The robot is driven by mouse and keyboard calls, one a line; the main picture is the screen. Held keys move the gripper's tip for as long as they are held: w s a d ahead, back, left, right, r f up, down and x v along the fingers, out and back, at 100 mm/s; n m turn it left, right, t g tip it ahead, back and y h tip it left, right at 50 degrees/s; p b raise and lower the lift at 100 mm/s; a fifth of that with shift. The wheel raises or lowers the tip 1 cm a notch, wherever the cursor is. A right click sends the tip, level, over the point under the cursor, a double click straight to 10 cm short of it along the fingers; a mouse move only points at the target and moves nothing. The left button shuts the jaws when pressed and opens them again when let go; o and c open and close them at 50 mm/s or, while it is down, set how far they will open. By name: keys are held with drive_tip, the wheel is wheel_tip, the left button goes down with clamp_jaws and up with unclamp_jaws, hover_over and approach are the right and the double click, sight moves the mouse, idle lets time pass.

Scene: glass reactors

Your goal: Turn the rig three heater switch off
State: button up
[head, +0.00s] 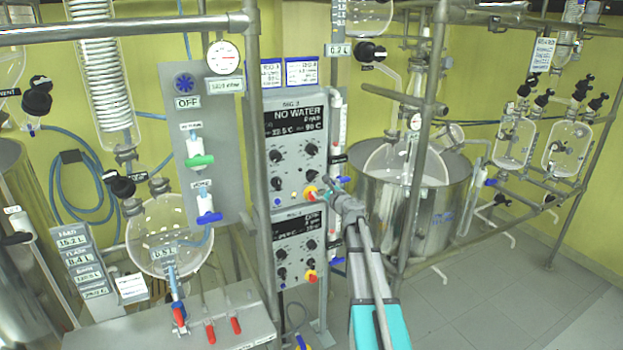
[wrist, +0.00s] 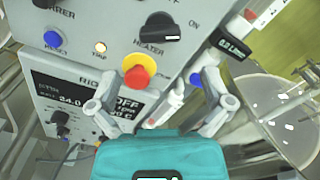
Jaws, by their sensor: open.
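The rig three panel (head: 292,120) is the upper grey box in the head view, with a display reading NO WATER. Its heater switch (wrist: 160,27) is a black knob above the HEATER label in the wrist view. The knob's white mark is at its right end, on the side of the ON label. In the head view the heater switch (head: 311,171) is a small dark knob at the panel's lower right. My gripper (wrist: 160,78) is open and empty, its fingers apart below the knob. In the head view my gripper (head: 334,190) is close to the panel's lower right corner.
A red and yellow stop button (wrist: 138,72) lies just below the heater switch, between my fingers in the picture. A similar second panel (head: 297,245) sits underneath. A metal post (head: 257,120) stands left of the panels, and a steel vessel (head: 440,205) stands to the right.

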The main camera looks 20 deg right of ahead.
sight(314, 178)
drive_tip(key=w, duration=0.8)
drive_tip(key=shift+w+a, duration=0.15)
drive_tip(key=shift+w, duration=0.05)
